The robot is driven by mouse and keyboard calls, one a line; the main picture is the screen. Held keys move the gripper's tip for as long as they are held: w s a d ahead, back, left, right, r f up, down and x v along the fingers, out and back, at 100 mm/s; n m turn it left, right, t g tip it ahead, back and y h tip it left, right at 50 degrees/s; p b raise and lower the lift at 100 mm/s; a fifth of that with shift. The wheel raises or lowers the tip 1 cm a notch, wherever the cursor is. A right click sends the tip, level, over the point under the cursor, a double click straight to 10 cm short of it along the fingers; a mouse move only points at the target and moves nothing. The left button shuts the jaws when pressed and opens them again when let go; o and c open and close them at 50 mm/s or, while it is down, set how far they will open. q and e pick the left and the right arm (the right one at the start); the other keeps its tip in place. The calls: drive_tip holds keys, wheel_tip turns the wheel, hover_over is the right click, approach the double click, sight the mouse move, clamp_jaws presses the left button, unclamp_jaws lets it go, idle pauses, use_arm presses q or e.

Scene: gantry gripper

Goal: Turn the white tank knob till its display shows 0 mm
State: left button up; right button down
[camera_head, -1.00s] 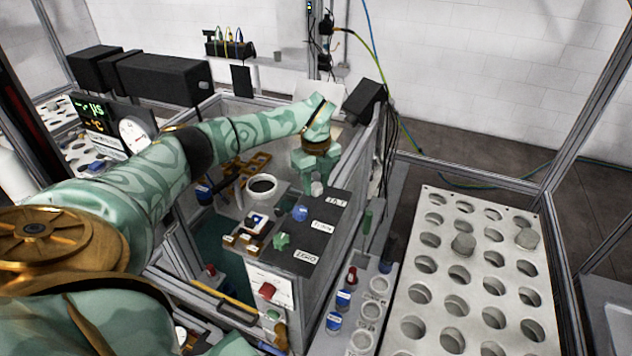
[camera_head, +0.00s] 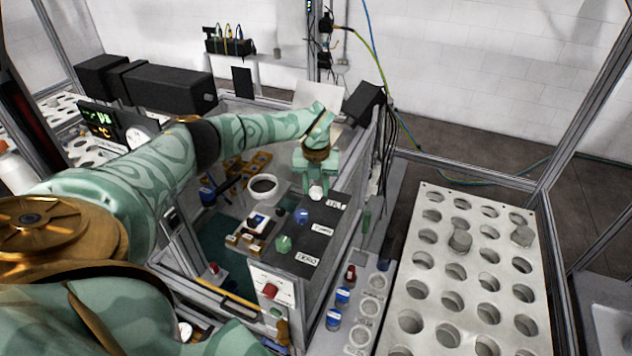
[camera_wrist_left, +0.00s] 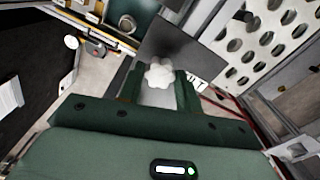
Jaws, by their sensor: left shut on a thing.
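The white tank knob (camera_head: 316,191) is on the far end of a dark panel (camera_head: 335,187), beside a label whose text is too small to read surely. My left gripper (camera_head: 316,182) comes down over it and is shut on it. In the left wrist view the lobed white knob (camera_wrist_left: 160,73) sits between the fingers of the gripper (camera_wrist_left: 158,88). A blue knob (camera_head: 302,215) and a green knob (camera_head: 283,243) stand nearer on the same panel. A display (camera_head: 100,120) with green and orange digits is at the left, too small to read. My right gripper is not in view.
A white rack (camera_head: 400,305) with round holes stands to the right. A red button (camera_head: 270,291) is on the box front. Small blue-capped bottles (camera_head: 333,318) stand in a narrow rack. Cables (camera_head: 392,115) hang behind the panel.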

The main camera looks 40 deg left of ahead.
sight(316, 189)
use_arm(q)
drive_tip(key=m+p, duration=0.1)
drive_tip(key=m, duration=0.2)
drive_tip(key=shift+m, duration=0.4)
drive_tip(key=shift+m+p, duration=0.35)
drive_tip(key=shift+m, duration=1.65)
drive_tip(key=o, duration=1)
wheel_tip(316, 189, up, 16)
drive_tip(key=shift+r, duration=0.15)
